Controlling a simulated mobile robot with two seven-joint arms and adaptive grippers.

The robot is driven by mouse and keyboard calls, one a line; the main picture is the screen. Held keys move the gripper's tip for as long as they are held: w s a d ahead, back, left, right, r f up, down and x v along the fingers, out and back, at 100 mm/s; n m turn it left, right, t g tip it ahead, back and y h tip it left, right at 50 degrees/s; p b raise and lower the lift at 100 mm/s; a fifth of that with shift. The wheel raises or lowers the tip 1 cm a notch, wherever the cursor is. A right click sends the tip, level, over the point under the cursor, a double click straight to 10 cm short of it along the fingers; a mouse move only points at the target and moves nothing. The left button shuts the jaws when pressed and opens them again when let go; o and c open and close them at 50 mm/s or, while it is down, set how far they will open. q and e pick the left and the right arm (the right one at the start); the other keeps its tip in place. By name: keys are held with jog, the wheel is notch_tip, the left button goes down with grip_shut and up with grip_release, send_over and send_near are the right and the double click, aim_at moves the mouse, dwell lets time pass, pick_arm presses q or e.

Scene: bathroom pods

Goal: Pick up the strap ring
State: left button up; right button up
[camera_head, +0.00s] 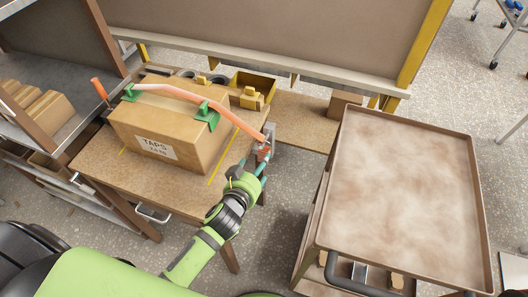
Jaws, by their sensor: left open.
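An orange strap (190,97) lies over the top of a cardboard box (155,124) labelled "TAPS". Green corner guards (207,115) sit under the strap at the box edges. The strap runs down to the right and ends close to my left gripper (266,137). My left gripper is open at the right edge of the wooden bench. A small orange-red piece shows at the fingers; the strap ring cannot be made out clearly there, and I cannot tell whether the fingers touch it. My right gripper is not in view.
The box stands on a wooden bench (120,180). A yellow open bin (254,84) and an orange-handled tool (99,88) are behind and beside it. A brown tray-topped cart (400,190) stands to the right, its top empty. Shelves stand at the left.

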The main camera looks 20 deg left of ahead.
aim_at(266, 152)
pick_arm(q)
jog(key=x, duration=0.9)
jog(key=shift+w+d+f, duration=0.1)
jog(key=shift+w+f, duration=0.1)
jog(key=shift+w, duration=0.15)
jog(key=shift+s, duration=0.1)
jog(key=shift+c, duration=0.5)
jog(key=c, duration=1.1)
